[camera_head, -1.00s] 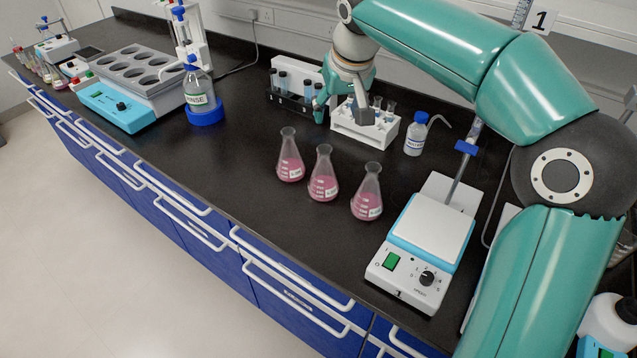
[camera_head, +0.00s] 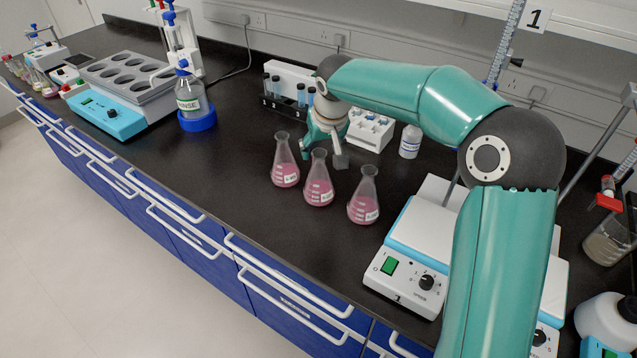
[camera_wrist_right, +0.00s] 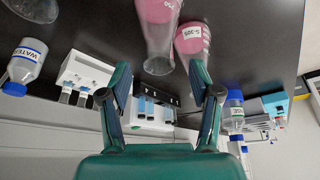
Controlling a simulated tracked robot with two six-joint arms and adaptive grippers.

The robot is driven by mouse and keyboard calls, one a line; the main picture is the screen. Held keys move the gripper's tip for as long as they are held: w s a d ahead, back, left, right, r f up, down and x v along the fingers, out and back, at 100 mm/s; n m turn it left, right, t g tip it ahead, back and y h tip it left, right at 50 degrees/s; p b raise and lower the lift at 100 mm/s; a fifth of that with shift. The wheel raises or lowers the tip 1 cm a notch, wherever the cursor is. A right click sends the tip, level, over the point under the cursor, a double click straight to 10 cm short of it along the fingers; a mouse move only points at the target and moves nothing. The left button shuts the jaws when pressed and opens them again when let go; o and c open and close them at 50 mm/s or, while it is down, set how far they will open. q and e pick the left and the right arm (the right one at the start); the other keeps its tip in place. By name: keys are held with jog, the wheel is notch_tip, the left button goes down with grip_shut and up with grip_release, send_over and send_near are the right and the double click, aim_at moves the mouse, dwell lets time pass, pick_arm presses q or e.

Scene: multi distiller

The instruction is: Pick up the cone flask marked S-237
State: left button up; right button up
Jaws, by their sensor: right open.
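Three cone flasks with pink liquid stand in a row on the black bench in the head view: a left one (camera_head: 285,170), a middle one (camera_head: 319,186) and a right one (camera_head: 363,204). Their labels are too small to read there. In the wrist view, a flask at the right (camera_wrist_right: 193,42) has a label that seems to read S-305. A nearer flask (camera_wrist_right: 158,30) is at top centre, its label not readable. I cannot tell which is S-237. My right gripper (camera_head: 325,151) is open and empty, just behind the left and middle flasks. My left gripper is out of view.
Behind my gripper are a white rack (camera_head: 371,134), a tube rack (camera_head: 290,92) and a water bottle (camera_head: 410,142). A white-topped stirrer (camera_head: 408,269) is at the right, a rinse bottle (camera_head: 190,97) at the left. Bench left of the flasks is clear.

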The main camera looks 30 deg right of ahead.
aim_at(319, 155)
jog(key=p+x, duration=0.1)
jog(key=x, duration=0.3)
jog(key=shift+w+d+f, duration=0.15)
jog(key=shift+w+f, duration=0.15)
grip_shut()
jog(key=shift+r, duration=0.1)
